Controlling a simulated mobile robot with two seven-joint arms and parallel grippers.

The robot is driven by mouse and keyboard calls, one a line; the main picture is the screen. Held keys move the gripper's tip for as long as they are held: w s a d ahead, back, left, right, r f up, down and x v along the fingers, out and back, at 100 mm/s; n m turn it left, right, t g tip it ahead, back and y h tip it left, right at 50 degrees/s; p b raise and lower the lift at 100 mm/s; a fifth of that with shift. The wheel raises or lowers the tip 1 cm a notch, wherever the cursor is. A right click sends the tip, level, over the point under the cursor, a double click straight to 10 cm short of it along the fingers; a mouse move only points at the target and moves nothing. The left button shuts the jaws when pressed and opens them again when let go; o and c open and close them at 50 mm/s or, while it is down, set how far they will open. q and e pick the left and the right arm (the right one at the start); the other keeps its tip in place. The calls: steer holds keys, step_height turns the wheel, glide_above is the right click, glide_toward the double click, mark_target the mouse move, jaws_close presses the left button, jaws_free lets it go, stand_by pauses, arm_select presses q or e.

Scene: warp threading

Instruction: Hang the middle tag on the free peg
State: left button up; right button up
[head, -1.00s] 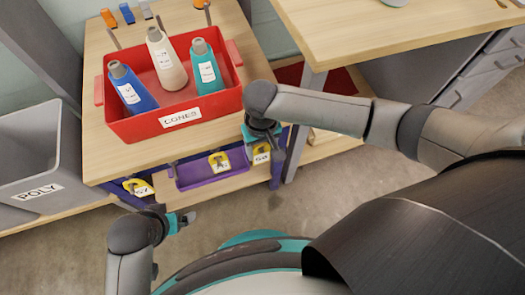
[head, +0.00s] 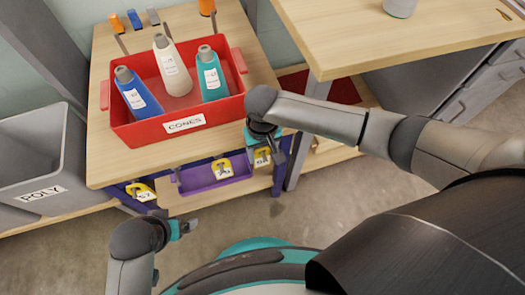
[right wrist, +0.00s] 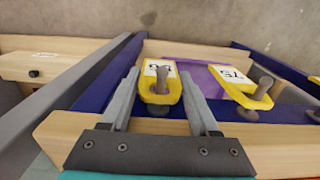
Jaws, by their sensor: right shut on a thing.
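Three yellow tags show along the front rail of the wooden table in the head view: a left tag (head: 141,192), one in front of the purple tray (head: 222,169) and a right tag (head: 262,157). My right gripper (head: 264,138) is at the right tag. In the right wrist view its fingers (right wrist: 160,88) stand on either side of that tag (right wrist: 159,82), shut on it, with a grey peg in its opening. The neighbouring tag (right wrist: 240,86) hangs beside it. My left gripper (head: 187,226) is low and away from the tags; its jaw gap is unclear.
A red bin (head: 185,124) with several cones stands on the wooden table. A grey bin marked POLY (head: 40,194) is at the left. Another wooden table (head: 400,40) is at the right. The floor in front is open.

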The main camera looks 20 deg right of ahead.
stand_by(0.3)
steer(key=o, duration=1.4)
steer(key=shift+r, duration=0.2)
step_height(320, 180, up, 8)
steer(key=p, duration=0.5)
steer(key=shift+r, duration=0.1)
arm_select(q)
steer(key=s+a+f+p, duration=0.1)
steer(key=s+a+f, duration=0.2)
steer(key=s+f, duration=0.2)
steer(key=s+a+f+g+p, duration=0.1)
steer(key=s+a+f+p, duration=0.1)
steer(key=f, duration=0.7)
steer(key=shift+s+a+y+p, duration=0.3)
steer(key=shift+s+a+y, duration=0.15)
steer(key=shift+s, duration=0.9)
arm_select(e)
step_height(320, 180, up, 7)
steer(key=shift+f, duration=0.2)
